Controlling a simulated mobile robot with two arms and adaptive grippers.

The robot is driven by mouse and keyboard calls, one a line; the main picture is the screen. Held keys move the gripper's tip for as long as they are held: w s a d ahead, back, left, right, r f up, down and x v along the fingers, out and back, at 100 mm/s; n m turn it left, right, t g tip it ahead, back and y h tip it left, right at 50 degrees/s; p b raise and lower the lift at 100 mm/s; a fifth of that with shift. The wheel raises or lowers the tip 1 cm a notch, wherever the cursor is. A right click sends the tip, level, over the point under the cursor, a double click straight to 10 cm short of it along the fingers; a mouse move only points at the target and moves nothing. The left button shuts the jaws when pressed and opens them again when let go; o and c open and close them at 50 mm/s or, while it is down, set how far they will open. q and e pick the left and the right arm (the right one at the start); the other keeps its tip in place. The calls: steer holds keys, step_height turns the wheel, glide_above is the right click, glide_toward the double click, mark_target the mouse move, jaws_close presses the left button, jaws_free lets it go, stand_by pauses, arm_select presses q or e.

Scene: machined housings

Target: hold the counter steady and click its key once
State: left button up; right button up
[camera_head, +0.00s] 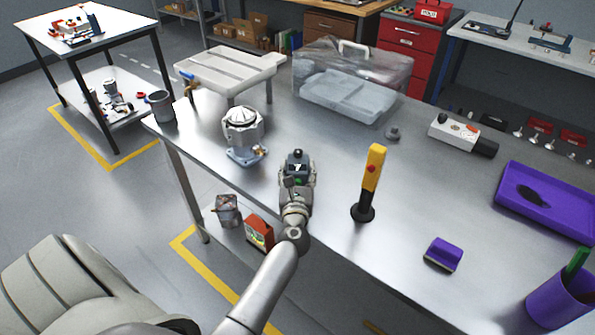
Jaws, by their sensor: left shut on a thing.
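The counter (297,161) is a small dark device with a light display, near the front middle of the metal table in the head view. My left gripper (298,172) reaches it from the near side and is shut on it. A small dark knob shows at the counter's far end; I cannot tell whether it is the key. The gripper hides the counter's near part and lower sides. I cannot tell whether the counter rests on the table. My right gripper is not in view.
A yellow-and-black upright handle (370,181) stands right of the gripper, and a metal housing (243,127) stands left. A purple block (443,254), purple tray (547,205) and purple cup (556,301) lie further right. A clear case (350,80) is behind. The metal table (420,190) has bare room between them.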

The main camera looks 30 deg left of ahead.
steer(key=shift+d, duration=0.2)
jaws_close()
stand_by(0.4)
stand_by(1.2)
